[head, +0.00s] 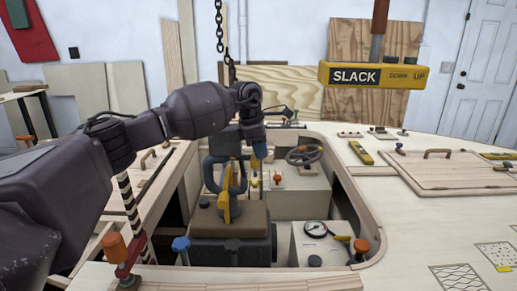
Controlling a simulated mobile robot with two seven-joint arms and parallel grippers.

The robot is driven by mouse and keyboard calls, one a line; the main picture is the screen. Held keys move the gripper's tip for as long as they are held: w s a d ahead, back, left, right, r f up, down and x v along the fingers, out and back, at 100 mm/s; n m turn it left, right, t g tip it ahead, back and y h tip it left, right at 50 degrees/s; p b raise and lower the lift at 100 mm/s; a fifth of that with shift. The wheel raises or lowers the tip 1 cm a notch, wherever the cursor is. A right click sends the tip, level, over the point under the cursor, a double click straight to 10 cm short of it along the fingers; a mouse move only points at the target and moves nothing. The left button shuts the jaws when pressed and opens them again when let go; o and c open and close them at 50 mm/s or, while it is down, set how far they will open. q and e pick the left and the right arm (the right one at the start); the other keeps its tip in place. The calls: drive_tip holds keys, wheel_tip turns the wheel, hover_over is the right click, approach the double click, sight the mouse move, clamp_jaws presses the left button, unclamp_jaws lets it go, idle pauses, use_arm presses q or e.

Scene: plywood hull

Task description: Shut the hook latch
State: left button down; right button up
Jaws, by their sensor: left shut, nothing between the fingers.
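A blue hook (208,172) hangs low over the dark engine block (230,247) in the hull opening. My left gripper (259,153) points down just to the right of the hook's upper part. It is shut and empty. My left arm and wrist hide the lower chain and the hook's top. My right gripper is not in view.
The chain (219,25) hangs from above behind my arm. A steering wheel (304,155) and a gauge (316,229) are inside the opening. An orange-knobbed clamp (115,246) stands at its left edge.

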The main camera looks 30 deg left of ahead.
use_arm(q)
drive_tip(key=shift+d+f, duration=0.15)
drive_tip(key=shift+f, duration=0.35)
drive_tip(key=shift+f, duration=0.1)
drive_tip(key=p+v, duration=0.1)
drive_tip(key=v, duration=1)
drive_tip(key=shift+r, duration=0.35)
drive_tip(key=shift+w+d, duration=0.1)
